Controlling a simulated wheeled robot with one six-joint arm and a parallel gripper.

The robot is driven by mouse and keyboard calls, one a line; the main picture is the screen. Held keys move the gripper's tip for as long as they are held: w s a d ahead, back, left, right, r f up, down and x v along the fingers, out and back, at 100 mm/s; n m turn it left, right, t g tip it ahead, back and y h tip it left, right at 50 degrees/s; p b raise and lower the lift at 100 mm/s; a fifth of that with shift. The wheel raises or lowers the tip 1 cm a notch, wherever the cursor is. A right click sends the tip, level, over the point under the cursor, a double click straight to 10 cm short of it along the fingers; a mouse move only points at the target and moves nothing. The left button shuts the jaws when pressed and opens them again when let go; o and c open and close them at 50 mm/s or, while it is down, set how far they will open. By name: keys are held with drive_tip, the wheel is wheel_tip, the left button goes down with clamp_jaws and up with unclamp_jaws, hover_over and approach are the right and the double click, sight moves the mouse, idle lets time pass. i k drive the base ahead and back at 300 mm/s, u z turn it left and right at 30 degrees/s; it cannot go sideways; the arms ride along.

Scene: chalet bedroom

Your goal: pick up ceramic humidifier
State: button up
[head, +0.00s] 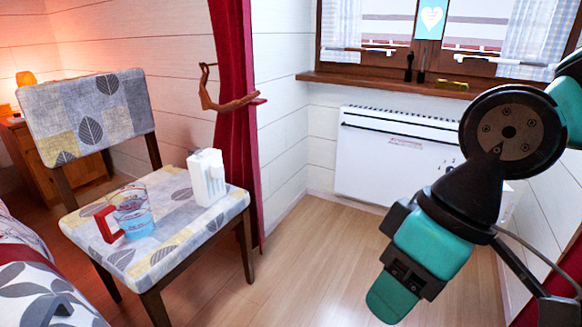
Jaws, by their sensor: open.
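The white ceramic humidifier (207,177), a ribbed upright block, stands on the right part of the patterned chair's seat (178,245). My gripper (388,302) is at the lower right, over the floor and well to the right of the chair. It is black and teal, points down and left, and is seen from the side, so the gap between its jaws does not show clearly. It is open and holds nothing that I can see. It does not touch the humidifier.
A clear cup with blue contents (133,215) and a red piece (109,223) are left of the humidifier. A red curtain (232,130) hangs behind the chair. A white heater (385,155) is on the back wall. The wooden floor (300,270) between chair and arm is clear.

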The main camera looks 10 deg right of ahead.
sight(206, 167)
drive_tip(key=z, duration=0.35)
drive_tip(key=i, duration=1.4)
drive_tip(key=u, duration=0.45)
